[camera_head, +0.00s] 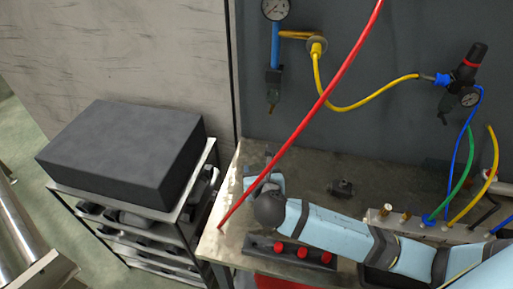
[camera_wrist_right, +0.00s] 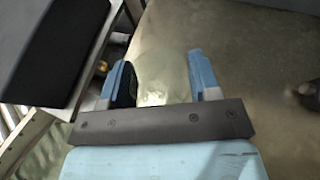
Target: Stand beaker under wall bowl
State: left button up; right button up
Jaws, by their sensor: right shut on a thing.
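My right gripper (camera_wrist_right: 162,76) is shut on a clear, nearly see-through beaker (camera_wrist_right: 163,66), held between its two blue fingers in the wrist view. In the head view the right hand is low over the left end of the bench, and the beaker is hard to make out there. No wall bowl is plain to see. A dark fitting with a brass tip (camera_head: 273,84) hangs on the wall under a blue pipe, and a black regulator (camera_head: 464,78) with a gauge is further right. I cannot tell which has the bowl. My left gripper is not in view.
A red hose (camera_head: 325,95) slants across in front of the wall down to the bench's left end. A bar with red knobs (camera_head: 290,251) lies at the bench front. A small dark part (camera_head: 341,188) sits mid-bench. A black block (camera_head: 125,150) tops a shelf rack at left.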

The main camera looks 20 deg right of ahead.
jog(key=shift+w+a+f, duration=0.1)
jog(key=shift+w+f, duration=0.05)
jog(key=shift+w, duration=0.25)
jog(key=w+d, duration=0.4)
jog(key=w, duration=0.1)
jog(key=w+d+f+p, duration=0.1)
jog(key=w+d, duration=0.2)
jog(key=w, duration=0.2)
jog(key=w+d+f, duration=0.1)
jog(key=w+d, duration=0.3)
jog(key=w, duration=0.1)
jog(key=shift+w+d+p, duration=0.1)
jog(key=shift+d+p, duration=0.25)
jog(key=shift+p, duration=0.05)
notch_tip(320, 180, down, 5)
jog(key=shift+r, duration=0.2)
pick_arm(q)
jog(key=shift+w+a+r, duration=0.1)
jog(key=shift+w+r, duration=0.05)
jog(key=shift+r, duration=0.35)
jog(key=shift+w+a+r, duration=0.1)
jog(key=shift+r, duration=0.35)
pick_arm(e)
jog(key=shift+w+d+f, duration=0.15)
jog(key=shift+f, duration=0.1)
jog(key=o, duration=0.7)
jog(key=shift+f, duration=0.1)
